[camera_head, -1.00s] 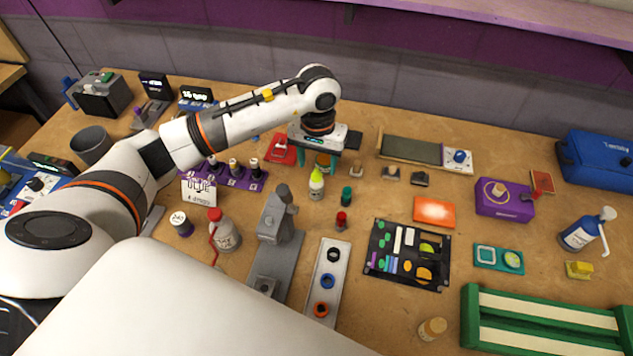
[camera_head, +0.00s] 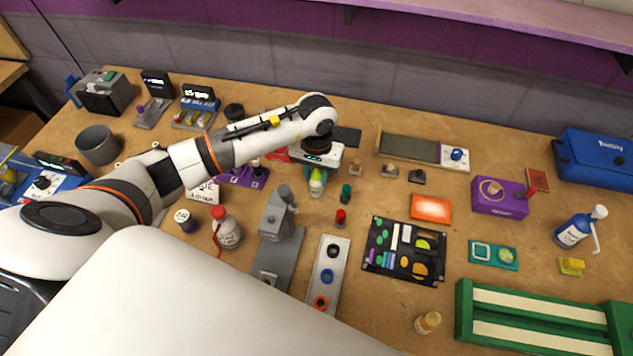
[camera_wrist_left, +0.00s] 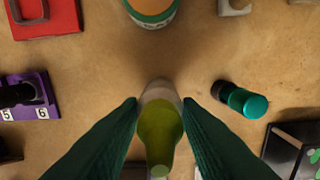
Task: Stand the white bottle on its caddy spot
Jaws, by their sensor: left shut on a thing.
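The white bottle (camera_head: 316,188) with a yellow-green top is upright near the middle of the bench. My left gripper (camera_head: 317,168) is over it, pointing down. In the left wrist view the bottle (camera_wrist_left: 160,120) sits between the dark green fingers, which are shut on it. I cannot tell whether its base touches the bench. The purple caddy (camera_head: 238,178) is to the left, partly hidden behind my left arm. Its end with slots marked 5 and 6 shows at the left of the left wrist view (camera_wrist_left: 42,84). My right gripper is out of view.
A dark bottle with a green cap (camera_head: 346,193) stands close to the right, and a red-topped one (camera_head: 341,217) in front of it. A red tray (camera_wrist_left: 62,22) and an orange-and-green round thing (camera_wrist_left: 152,12) are behind. A grey stand (camera_head: 277,240) is at front left.

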